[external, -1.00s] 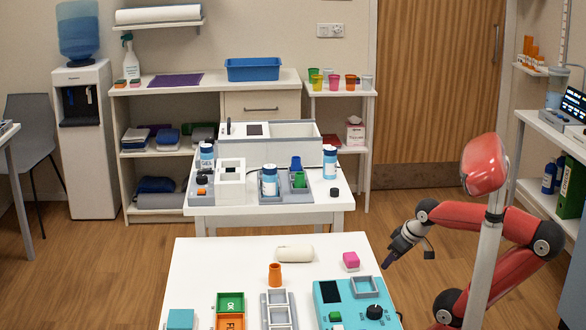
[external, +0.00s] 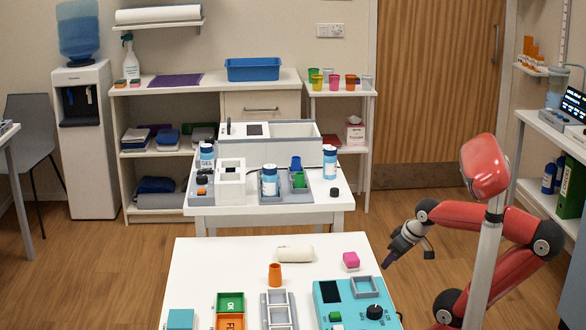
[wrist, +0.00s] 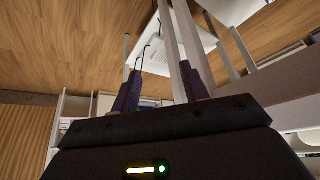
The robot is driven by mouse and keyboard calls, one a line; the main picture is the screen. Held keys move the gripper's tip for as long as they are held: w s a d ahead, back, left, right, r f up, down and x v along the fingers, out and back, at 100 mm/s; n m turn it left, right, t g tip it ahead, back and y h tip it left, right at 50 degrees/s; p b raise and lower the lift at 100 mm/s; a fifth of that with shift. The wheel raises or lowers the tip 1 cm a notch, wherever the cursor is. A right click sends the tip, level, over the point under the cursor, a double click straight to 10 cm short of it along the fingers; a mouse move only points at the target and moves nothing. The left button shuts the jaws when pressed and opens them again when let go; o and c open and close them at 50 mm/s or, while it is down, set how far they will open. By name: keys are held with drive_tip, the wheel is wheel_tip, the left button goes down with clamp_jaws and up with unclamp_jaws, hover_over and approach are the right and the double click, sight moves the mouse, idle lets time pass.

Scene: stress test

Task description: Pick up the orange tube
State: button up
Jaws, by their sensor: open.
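The orange tube cannot be made out in the wrist view.
On the front table are a cream roll (external: 295,254), a pink block (external: 351,261), a teal device (external: 350,306), a grey rack (external: 278,309) and a green and orange tray (external: 230,310). A second white table (external: 300,200) with bottles (external: 269,182) stands behind.

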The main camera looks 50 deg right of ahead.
idle(0.4)
drive_tip(key=shift+o, duration=0.9)
